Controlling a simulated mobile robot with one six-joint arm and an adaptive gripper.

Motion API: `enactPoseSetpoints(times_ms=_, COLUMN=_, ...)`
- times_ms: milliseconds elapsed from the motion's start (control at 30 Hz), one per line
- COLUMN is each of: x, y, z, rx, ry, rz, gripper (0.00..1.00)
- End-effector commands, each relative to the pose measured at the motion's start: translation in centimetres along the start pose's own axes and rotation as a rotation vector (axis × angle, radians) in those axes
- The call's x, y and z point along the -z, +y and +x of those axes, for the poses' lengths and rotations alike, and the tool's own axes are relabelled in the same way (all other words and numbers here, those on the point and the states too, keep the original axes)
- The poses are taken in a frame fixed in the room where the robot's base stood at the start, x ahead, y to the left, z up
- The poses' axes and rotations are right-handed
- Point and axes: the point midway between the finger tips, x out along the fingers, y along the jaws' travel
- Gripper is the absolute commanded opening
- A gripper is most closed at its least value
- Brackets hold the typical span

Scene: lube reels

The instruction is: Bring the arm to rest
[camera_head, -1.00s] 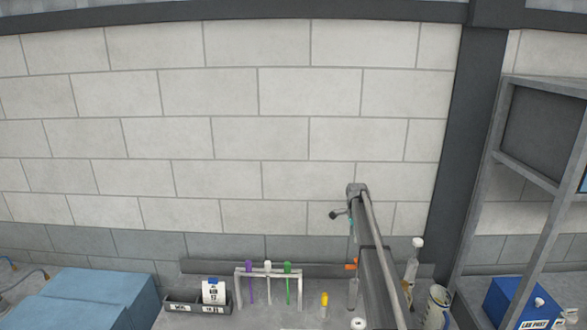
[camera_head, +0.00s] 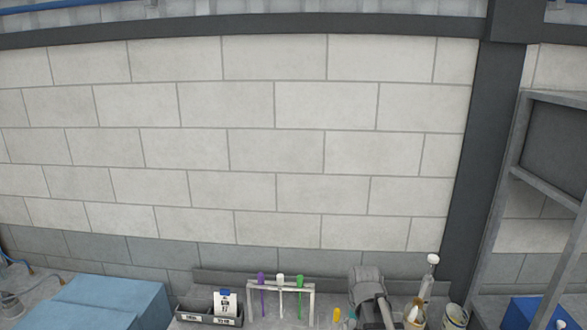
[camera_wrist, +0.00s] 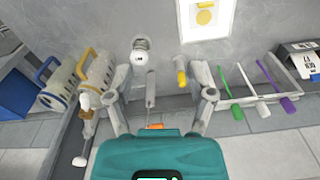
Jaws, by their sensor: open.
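My gripper (camera_wrist: 162,88) shows in the wrist view above the bench, with its two grey fingers spread and nothing between them held. A grey rod with an orange end (camera_wrist: 154,125) lies below, seen between the fingers. In the camera_head view my arm stands low at the bottom edge, right of the rack, and its gripper cannot be made out there. A white rack (camera_head: 282,284) holds purple, white and green sticks; it also shows right of my gripper in the wrist view (camera_wrist: 240,101).
A yellow-topped item (camera_wrist: 181,76) and a white round-topped item (camera_wrist: 140,58) stand near the fingers. A dark tray (camera_head: 195,316) and blue boxes (camera_head: 105,300) lie left. The wall above is clear.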

Motion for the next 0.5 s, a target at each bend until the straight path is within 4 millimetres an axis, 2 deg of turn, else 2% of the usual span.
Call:
enactPoseSetpoints(times_ms=33, x=-2.0, y=0.2, z=-0.1, rx=0.001, ry=0.005, rz=-0.042, gripper=0.70)
enactPoseSetpoints(times_ms=300, x=-7.4, y=0.5, z=-0.3, rx=0.005, ry=0.029, rz=-0.234, gripper=0.70)
enactPoseSetpoints(times_ms=367, x=-6.7, y=0.4, z=0.9, rx=0.005, ry=0.027, rz=-0.230, gripper=0.70)
enactPoseSetpoints(times_ms=500, x=-6.8, y=0.4, z=2.3, rx=0.004, ry=0.022, rz=-0.227, gripper=0.70)
